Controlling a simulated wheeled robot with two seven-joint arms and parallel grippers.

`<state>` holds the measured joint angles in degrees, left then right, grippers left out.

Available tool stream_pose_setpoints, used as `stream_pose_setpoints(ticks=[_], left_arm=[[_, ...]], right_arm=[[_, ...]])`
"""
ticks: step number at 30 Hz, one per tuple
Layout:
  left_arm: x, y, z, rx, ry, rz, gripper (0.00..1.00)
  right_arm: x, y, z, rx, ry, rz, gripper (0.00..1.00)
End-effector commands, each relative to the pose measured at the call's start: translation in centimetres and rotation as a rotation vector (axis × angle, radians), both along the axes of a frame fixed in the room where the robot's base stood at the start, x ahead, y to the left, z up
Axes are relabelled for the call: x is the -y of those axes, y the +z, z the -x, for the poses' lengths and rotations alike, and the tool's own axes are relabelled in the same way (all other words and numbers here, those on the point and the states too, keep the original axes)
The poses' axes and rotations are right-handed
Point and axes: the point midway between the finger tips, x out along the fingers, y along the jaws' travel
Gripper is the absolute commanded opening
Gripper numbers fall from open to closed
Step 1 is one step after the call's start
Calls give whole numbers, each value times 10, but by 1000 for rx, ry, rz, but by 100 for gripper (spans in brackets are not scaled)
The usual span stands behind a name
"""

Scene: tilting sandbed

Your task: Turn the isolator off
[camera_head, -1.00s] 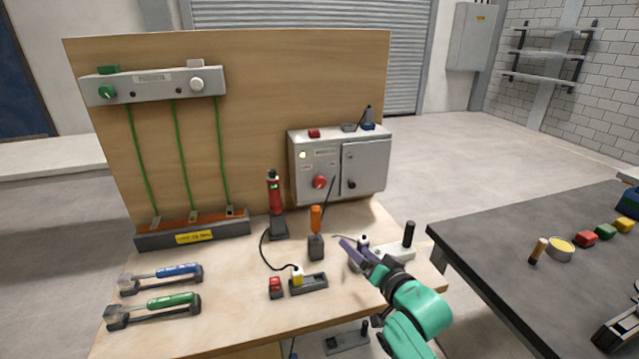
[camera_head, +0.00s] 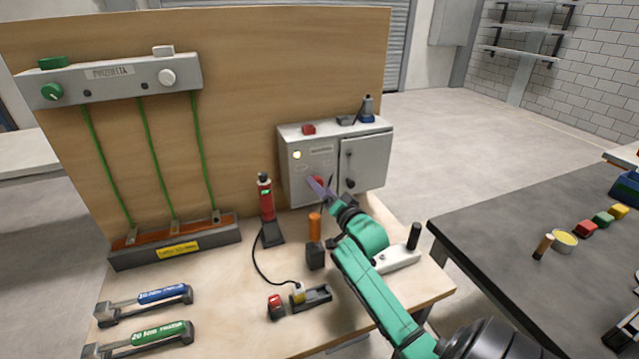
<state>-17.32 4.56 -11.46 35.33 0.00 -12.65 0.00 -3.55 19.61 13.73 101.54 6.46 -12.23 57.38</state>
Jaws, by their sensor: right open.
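The grey control box (camera_head: 370,160) stands at the back right of the bench, against the wooden board. On its left panel is a red rotary knob (camera_head: 319,180), which I take for the isolator switch. A pale yellow round lamp (camera_head: 297,155) shows above it. My right gripper (camera_head: 318,188) is open, with its purple-grey fingers right in front of the knob and partly covering it. I cannot tell whether they touch it, nor which way the knob points. A black handle (camera_head: 350,183) sits on the box's right door. My left gripper is out of view.
A red tool in a stand (camera_head: 265,200) and an orange-handled tool (camera_head: 315,228) stand left of my right arm. A black cord runs to a small socket block (camera_head: 317,298). A dark table (camera_head: 500,240) is at the right.

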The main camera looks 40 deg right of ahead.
Motion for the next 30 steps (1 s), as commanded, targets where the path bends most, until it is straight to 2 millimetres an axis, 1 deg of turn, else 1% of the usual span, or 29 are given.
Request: stream_pose_setpoints(ticks=[1,3,6,11,12,14,15,18,26,30], left_arm=[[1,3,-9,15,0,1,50],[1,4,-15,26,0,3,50],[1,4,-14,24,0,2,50],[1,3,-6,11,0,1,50],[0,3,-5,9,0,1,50],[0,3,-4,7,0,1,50],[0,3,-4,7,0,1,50],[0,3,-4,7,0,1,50],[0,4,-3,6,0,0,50],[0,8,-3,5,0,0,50]], right_arm=[[1,2,-8,1,1,0,82],[3,1,-14,0,0,1,82],[4,0,-18,-1,-1,1,82],[3,-1,-18,-2,0,1,82],[4,-1,-18,-2,0,1,74],[3,-1,-18,-2,0,1,51],[4,-1,-17,-2,0,1,36],[4,-1,-17,-1,0,0,0],[3,-1,-17,-8,0,16,0],[3,0,-17,-23,1,57,0]])
